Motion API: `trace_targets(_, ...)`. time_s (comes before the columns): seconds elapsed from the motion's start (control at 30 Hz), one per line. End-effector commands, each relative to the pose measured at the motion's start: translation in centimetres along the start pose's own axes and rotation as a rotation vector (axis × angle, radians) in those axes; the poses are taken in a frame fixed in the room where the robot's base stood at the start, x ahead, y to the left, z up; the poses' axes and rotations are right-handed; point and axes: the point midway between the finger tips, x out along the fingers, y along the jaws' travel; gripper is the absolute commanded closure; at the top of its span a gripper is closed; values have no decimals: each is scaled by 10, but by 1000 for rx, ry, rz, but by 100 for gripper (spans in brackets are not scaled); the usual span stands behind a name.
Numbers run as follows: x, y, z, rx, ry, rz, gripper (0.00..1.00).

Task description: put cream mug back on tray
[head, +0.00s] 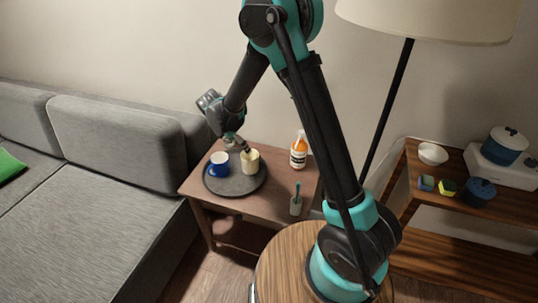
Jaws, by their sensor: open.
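The cream mug (250,163) stands upright at the right part of the dark round tray (229,190), which lies on a small wooden table. A blue mug (218,163) stands on the tray to its left. My gripper (243,147) is just above and beside the cream mug's upper left rim, with its fingers pointing down toward it. The jaws are open. The fingertips are small here, and I cannot tell whether they touch the mug.
An orange-labelled bottle (299,152) and a small cup with a teal-handled brush (296,204) stand on the table right of the tray. A grey sofa (110,145) is on the left. A lamp (398,90) and a wooden shelf with bowls and pots (455,205) are on the right.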

Motion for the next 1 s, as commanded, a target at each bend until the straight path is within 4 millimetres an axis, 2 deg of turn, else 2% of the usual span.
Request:
trace_targets(0.17, -3, -10, 11, 57, 9, 1, 12)
trace_targets(0.27, -10, -32, 32, 188, 31, 7, 12)
trace_targets(0.4, -22, -82, 69, 482, 78, 14, 12)
trace_targets(0.6, -36, -163, 104, 935, 153, 19, 12)
trace_targets(0.8, -44, -244, 116, 1392, 227, 14, 12)
trace_targets(1.0, -45, -316, 108, 1848, 306, 1, 12)
